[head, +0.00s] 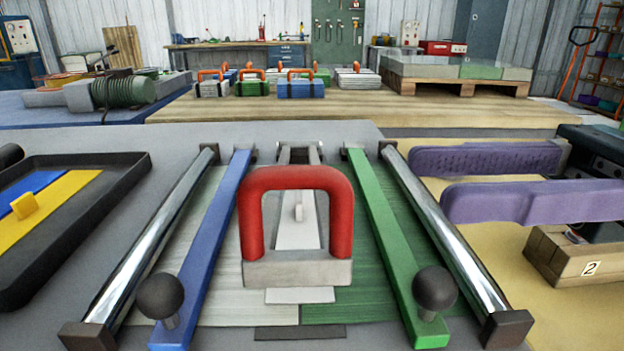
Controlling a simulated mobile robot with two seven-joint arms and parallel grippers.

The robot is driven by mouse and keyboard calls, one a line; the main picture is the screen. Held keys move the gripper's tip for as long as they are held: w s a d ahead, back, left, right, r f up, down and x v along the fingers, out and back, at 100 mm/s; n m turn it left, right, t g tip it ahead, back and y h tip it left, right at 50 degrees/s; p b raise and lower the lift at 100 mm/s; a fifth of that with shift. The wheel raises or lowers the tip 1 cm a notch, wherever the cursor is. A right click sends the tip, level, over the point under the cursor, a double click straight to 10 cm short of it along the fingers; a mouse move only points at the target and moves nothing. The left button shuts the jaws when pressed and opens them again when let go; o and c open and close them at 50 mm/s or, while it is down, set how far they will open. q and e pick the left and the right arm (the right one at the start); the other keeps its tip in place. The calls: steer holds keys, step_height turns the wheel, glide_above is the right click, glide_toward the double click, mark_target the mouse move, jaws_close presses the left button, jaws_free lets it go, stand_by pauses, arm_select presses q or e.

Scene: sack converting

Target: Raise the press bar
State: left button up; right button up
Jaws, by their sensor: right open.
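A blue bar (208,240) and a green bar (390,240) run lengthwise over the table, each with a black ball knob at its near end. Both look lowered. I cannot tell for sure which part is called the press bar. Between them a grey block (297,272) with a red arched handle (295,178) rests on green and pale sheets (345,303). My right gripper (430,184) is at the right, its two purple fingers apart, empty, and pointing left. It is clear of the green bar and the handle. My left gripper is not in view.
Chrome rails (150,245) (445,240) flank the bars. A black tray (75,238) with blue and yellow pieces is at left. A wooden block (575,262) marked 2 is below my right gripper. Several handled blocks stand on the far table (480,112).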

mark_target(311, 166)
steer(key=a+p, duration=0.1)
steer(key=a, duration=0.6)
steer(key=shift+s+a+r+p, duration=0.1)
steer(key=shift+a+r+p, duration=0.1)
steer(key=shift+a+p, duration=0.2)
steer(key=shift+a+f, duration=0.1)
steer(key=shift+a, duration=0.5)
jaws_close()
stand_by(0.4)
